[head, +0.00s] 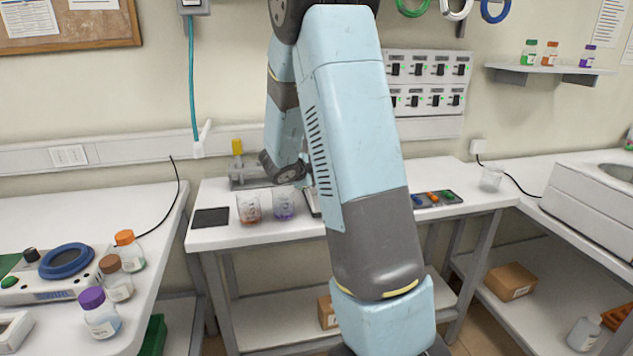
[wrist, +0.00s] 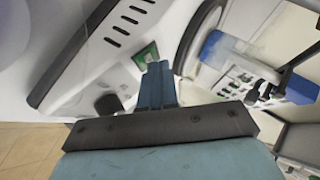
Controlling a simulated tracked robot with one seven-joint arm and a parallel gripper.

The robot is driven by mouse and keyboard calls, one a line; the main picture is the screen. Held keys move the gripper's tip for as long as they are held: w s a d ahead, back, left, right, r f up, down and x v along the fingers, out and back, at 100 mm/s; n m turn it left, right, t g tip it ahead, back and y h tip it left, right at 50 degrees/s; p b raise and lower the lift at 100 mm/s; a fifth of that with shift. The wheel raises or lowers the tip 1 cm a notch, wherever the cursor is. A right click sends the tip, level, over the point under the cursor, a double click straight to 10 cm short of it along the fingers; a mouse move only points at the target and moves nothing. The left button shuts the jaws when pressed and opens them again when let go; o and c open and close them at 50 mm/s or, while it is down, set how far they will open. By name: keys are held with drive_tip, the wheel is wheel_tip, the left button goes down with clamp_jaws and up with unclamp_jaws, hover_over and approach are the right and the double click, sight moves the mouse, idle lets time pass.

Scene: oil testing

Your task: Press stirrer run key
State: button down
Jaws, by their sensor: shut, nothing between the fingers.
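In the wrist view a pale instrument housing (wrist: 92,72) with dark slots fills the left. It carries a green square key or label (wrist: 146,55) and a black knob (wrist: 108,104). I cannot tell for sure that it is the stirrer. My gripper (wrist: 156,68) has its blue fingers shut and empty, with the tips beside the green square; whether they touch it I cannot tell. In the head view my own arm hides the gripper and most of what stands behind it on the centre bench (head: 225,240).
A device with a blue ring (head: 67,262), a black knob and a green button stands on the left bench, beside capped bottles (head: 99,312). Two beakers (head: 248,209) and a dark mat (head: 210,218) are on the centre bench. A switch panel (head: 430,68) hangs behind.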

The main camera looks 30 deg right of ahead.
idle(0.4)
drive_tip(key=shift+s+a+r, duration=0.1)
drive_tip(key=shift+s+r, duration=0.15)
drive_tip(key=shift+r, duration=0.5)
drive_tip(key=shift+s+a+r, duration=0.1)
drive_tip(key=shift+s+r, duration=0.15)
drive_tip(key=shift+r, duration=0.55)
drive_tip(key=shift+s+a+r, duration=0.1)
drive_tip(key=shift+s+r, duration=0.2)
drive_tip(key=shift+r, duration=0.45)
drive_tip(key=shift+s+r, duration=0.25)
drive_tip(key=shift+r, duration=0.55)
